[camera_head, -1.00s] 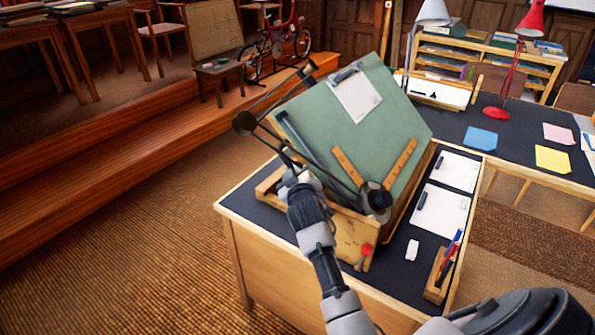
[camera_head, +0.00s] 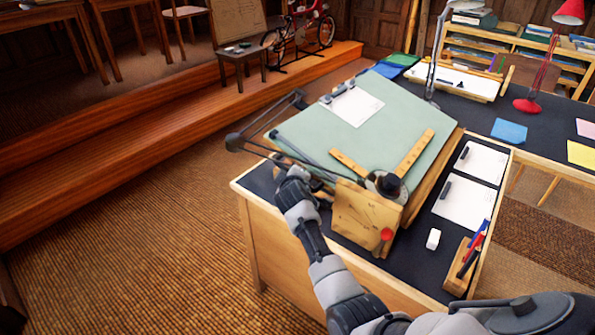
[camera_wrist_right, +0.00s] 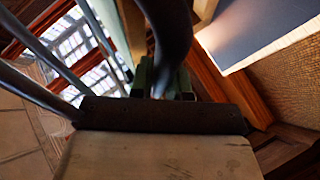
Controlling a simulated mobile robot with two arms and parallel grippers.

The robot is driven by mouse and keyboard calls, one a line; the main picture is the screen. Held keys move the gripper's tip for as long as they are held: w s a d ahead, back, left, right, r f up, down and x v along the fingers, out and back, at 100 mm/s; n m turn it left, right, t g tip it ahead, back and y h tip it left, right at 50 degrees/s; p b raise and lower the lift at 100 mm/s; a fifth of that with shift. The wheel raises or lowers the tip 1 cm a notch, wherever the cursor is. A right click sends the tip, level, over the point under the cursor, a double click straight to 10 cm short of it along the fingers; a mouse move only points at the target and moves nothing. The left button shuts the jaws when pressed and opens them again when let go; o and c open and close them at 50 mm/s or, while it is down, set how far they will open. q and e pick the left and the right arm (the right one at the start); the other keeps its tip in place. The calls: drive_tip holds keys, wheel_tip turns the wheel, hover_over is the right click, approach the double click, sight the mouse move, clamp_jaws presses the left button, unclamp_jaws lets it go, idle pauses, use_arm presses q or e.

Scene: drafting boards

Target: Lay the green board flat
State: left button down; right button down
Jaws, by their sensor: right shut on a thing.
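The green board (camera_head: 385,112) is in the head view on the near desk, tilted but at a shallow slope. A white sheet (camera_head: 355,106) lies on its upper part, with a wooden square (camera_head: 413,155) near its lower edge. A wooden side plate with a red knob (camera_head: 386,234) stands below its near edge. My right gripper (camera_head: 287,168) is at the board's near left corner, its fingers largely hidden by my arm. In the right wrist view, the right gripper (camera_wrist_right: 165,92) is shut around a dark curved part (camera_wrist_right: 168,40); its identity is unclear. My left gripper is not in view.
A jointed drafting arm (camera_head: 235,142) sticks out past the board's left side. Papers, a white eraser (camera_head: 433,239) and a pen holder (camera_head: 462,268) lie on the desk's right strip. A second desk with a red lamp (camera_head: 530,103) stands behind. The floor at left is clear.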

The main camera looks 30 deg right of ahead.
drive_tip(key=shift+n+g, duration=0.7)
drive_tip(key=shift+g, duration=0.2)
drive_tip(key=f+b, duration=0.1)
drive_tip(key=f, duration=0.1)
drive_tip(key=w+f+b, duration=0.1)
drive_tip(key=f, duration=0.2)
drive_tip(key=f+b, duration=0.1)
drive_tip(key=f, duration=0.1)
drive_tip(key=shift+w+a+f, duration=0.15)
drive_tip(key=shift+a+f, duration=0.1)
drive_tip(key=shift+a, duration=0.05)
drive_tip(key=shift+f, duration=0.4)
drive_tip(key=shift+f+g, duration=0.1)
drive_tip(key=shift+g, duration=0.2)
drive_tip(key=shift+f, duration=0.2)
drive_tip(key=c, duration=1.4)
unclamp_jaws()
drive_tip(key=shift+r, duration=0.1)
